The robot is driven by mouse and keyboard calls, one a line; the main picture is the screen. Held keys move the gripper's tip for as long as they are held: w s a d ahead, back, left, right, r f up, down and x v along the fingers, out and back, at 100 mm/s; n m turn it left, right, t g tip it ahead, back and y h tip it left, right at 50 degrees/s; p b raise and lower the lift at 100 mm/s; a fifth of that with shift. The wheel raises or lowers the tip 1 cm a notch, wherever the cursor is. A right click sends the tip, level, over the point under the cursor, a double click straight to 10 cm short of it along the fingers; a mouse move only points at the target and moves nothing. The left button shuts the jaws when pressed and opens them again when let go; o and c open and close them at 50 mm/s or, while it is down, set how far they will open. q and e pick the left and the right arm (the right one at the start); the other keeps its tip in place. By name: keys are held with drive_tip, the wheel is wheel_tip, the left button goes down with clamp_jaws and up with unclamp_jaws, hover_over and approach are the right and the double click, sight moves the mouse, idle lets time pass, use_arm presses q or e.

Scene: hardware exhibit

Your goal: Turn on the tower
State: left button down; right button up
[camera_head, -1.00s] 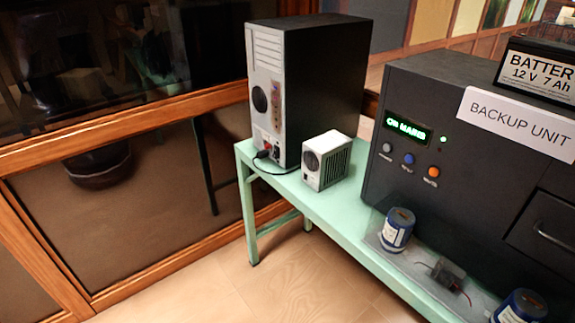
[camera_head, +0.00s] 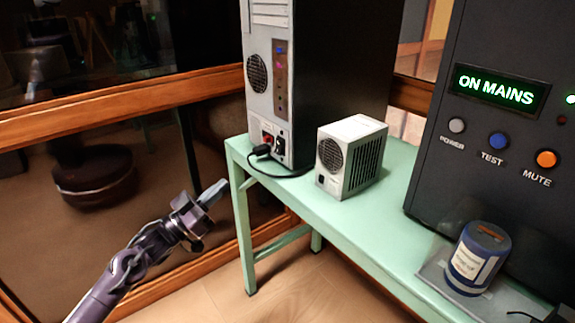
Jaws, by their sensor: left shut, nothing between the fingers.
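The tower (camera_head: 337,80) is a computer case with a light grey rear panel and black side, upright at the left end of a green table. Its rear panel faces me, with a round fan grille, a column of ports, a red part and a black switch or socket low down, and a plugged black cable. I cannot tell the switch's position. My left gripper (camera_head: 211,192) is shut and empty, left of the table's end, apart from the tower and lower left of its rear panel. My right gripper is not in view.
A small grey box with a fan (camera_head: 352,157) stands right of the tower on the green table (camera_head: 392,200). A dark backup unit (camera_head: 476,185) reading ON MAINS stands further right. A blue can (camera_head: 478,258) is in front of it. Wood-framed glass (camera_head: 70,105) runs behind at left.

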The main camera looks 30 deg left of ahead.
use_arm(q)
drive_tip(key=shift+d+r+m+h, duration=0.3)
drive_tip(key=shift+r+h, duration=0.1)
drive_tip(key=shift+r, duration=0.15)
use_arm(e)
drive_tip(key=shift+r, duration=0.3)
use_arm(q)
approach(278, 148)
wheel_tip(278, 148, up, 4)
drive_tip(key=w, duration=0.1)
drive_tip(key=w+d+b, duration=0.1)
drive_tip(key=w+f, duration=0.1)
drive_tip(key=w, duration=0.1)
drive_tip(key=shift+d, duration=0.3)
drive_tip(key=shift+w+d+f, duration=0.1)
drive_tip(key=shift+w+f, duration=0.05)
drive_tip(key=shift+w, duration=0.05)
drive_tip(key=shift+w+d+f, duration=0.1)
drive_tip(key=shift+w, duration=0.1)
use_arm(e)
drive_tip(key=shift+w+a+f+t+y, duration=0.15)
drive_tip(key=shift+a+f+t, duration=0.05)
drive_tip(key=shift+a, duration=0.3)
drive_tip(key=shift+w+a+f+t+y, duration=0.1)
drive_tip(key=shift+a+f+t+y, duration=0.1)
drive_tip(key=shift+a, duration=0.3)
